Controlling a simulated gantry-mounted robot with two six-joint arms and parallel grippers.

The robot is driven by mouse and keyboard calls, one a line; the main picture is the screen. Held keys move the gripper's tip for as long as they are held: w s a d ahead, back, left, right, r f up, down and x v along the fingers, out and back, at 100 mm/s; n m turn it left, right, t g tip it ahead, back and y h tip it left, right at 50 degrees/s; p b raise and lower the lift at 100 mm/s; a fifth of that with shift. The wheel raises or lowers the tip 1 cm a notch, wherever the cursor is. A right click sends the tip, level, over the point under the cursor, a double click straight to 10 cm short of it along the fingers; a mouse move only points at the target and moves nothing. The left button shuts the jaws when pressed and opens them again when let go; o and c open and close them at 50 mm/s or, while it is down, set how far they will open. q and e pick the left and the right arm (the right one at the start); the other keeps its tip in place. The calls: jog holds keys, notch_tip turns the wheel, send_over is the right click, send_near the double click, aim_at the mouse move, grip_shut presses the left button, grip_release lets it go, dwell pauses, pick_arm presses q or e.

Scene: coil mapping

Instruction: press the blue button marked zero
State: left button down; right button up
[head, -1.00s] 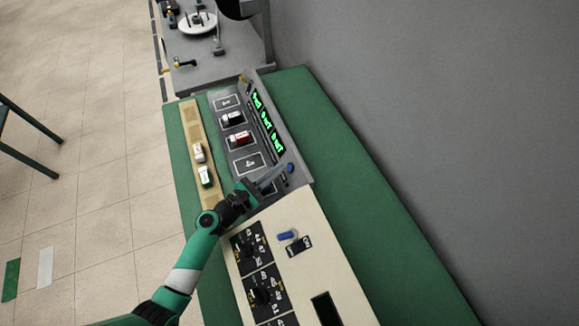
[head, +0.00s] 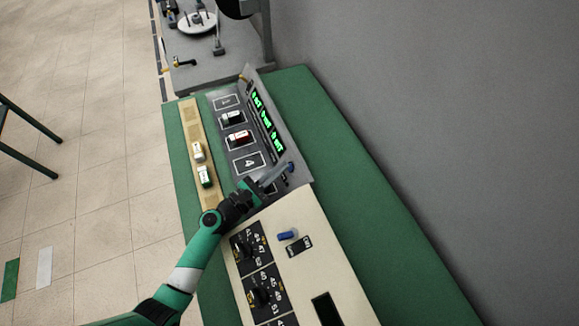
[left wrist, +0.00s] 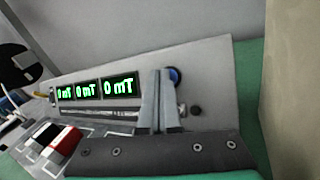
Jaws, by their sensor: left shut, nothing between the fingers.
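The blue button (head: 291,166) is at the right end of the grey instrument panel, near the displays. My left gripper (head: 284,168) is shut and empty, its fingertips right at the button in the head view. In the left wrist view the blue button (left wrist: 174,74) shows just right of the closed fingertips (left wrist: 160,73), partly hidden by them. I cannot tell whether they touch. The green displays (left wrist: 96,89) read 0 mT. My right gripper is not in view.
Red and white blocks (head: 238,138) lie on the panel. A wooden strip (head: 193,125) holds two small blocks. The green table top (head: 345,150) is clear on the right.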

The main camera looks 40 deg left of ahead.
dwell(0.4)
pick_arm(q)
jog(key=shift+s+a+r+p, duration=0.15)
jog(key=shift+s+r+p, duration=0.15)
jog(key=s+r+p, duration=0.1)
jog(key=s+a+r+p, duration=0.2)
jog(key=s, duration=0.1)
jog(key=shift+p, duration=0.3)
jog(key=shift+s+a+r, duration=0.15)
jog(key=shift+s+a, duration=0.05)
jog(key=shift+s, duration=0.1)
dwell(0.6)
